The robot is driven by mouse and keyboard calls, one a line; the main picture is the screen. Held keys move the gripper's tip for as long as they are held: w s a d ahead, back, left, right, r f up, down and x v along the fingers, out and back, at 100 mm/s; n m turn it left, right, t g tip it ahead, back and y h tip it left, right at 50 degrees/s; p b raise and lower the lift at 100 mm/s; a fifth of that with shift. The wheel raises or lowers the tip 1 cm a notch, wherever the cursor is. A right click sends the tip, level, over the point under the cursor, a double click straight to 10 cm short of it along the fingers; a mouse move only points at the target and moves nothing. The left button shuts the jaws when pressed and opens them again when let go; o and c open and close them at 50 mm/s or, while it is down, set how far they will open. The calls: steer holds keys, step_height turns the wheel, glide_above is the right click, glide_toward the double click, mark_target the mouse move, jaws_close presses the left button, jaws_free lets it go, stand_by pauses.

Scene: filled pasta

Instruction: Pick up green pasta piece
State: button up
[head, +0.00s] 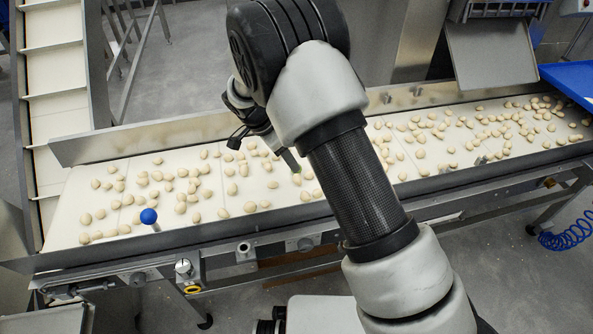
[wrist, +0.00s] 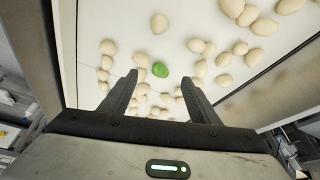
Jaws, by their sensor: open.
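The green pasta piece (wrist: 160,70) lies on the white conveyor belt (wrist: 120,20). In the wrist view it shows between and slightly beyond the tips of my two fingers. My gripper (wrist: 160,79) is open with nothing held, pointing down at the belt. The gap in height between fingertips and piece is hard to judge. In the head view my arm reaches over the belt and hides most of my gripper. A small green spot shows there beside the gripper.
Many cream pasta pieces (wrist: 223,59) lie around the green one, some close to my fingers. Metal rails (head: 230,229) edge the belt. A blue ball-topped knob (head: 148,216) stands at the near rail. A sloped cleated conveyor (head: 58,70) rises at the left.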

steer(key=b+x, duration=0.1)
steer(key=x, duration=0.5)
steer(key=shift+w+d+r, duration=0.15)
steer(key=shift+w, duration=0.05)
steer(key=c, duration=1.1)
